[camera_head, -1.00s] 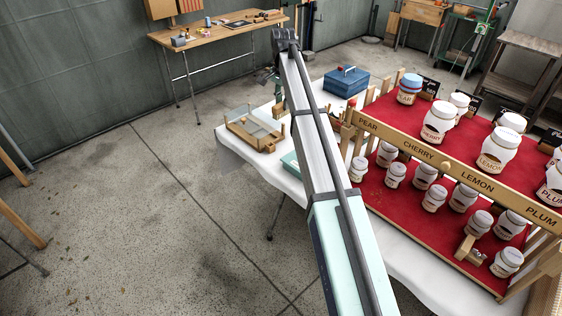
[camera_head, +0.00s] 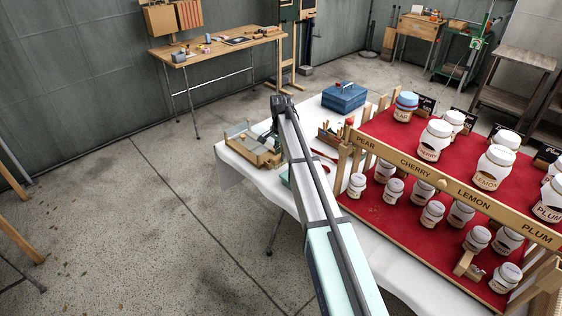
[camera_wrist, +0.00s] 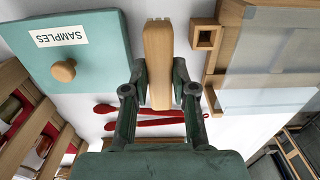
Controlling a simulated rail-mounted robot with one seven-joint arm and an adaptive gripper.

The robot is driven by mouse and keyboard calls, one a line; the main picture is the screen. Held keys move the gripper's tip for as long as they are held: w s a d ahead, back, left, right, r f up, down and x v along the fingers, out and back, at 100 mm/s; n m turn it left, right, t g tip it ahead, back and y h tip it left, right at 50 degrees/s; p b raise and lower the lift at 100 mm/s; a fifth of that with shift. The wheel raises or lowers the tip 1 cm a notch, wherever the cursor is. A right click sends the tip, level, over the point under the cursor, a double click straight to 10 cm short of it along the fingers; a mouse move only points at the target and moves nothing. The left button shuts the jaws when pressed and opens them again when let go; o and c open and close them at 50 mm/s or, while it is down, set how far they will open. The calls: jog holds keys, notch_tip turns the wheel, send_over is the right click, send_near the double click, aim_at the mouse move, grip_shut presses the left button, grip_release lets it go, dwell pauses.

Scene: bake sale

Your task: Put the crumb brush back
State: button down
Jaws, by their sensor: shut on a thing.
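In the wrist view my gripper (camera_wrist: 159,86) is shut on the crumb brush (camera_wrist: 158,52), a pale wooden piece that points up the picture between the fingers. Its far end looks lighter and ridged. A small square wooden holder (camera_wrist: 205,36) with an open middle is just right of the brush, apart from it in the picture. In the head view my gripper (camera_head: 271,132) is over the white table's far left part, beside the glass-sided wooden tray; the brush cannot be made out there.
The glass-sided wooden tray (camera_wrist: 262,82) is on the right. A teal SAMPLES lid (camera_wrist: 100,50) with a wooden knob is on the left. Red utensils (camera_wrist: 140,122) lie below the gripper. A blue box (camera_head: 345,97) and a red jar stand (camera_head: 390,205) share the table.

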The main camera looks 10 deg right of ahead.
aim_at(281, 162)
jog(key=shift+f, duration=2.1)
jog(key=shift+f, duration=0.15)
jog(key=c, duration=0.9)
grip_release()
jog(key=shift+c, duration=0.2)
notch_tip(281, 162, up, 12)
jog(key=shift+r+b, duration=0.2)
jog(key=shift+b, duration=0.5)
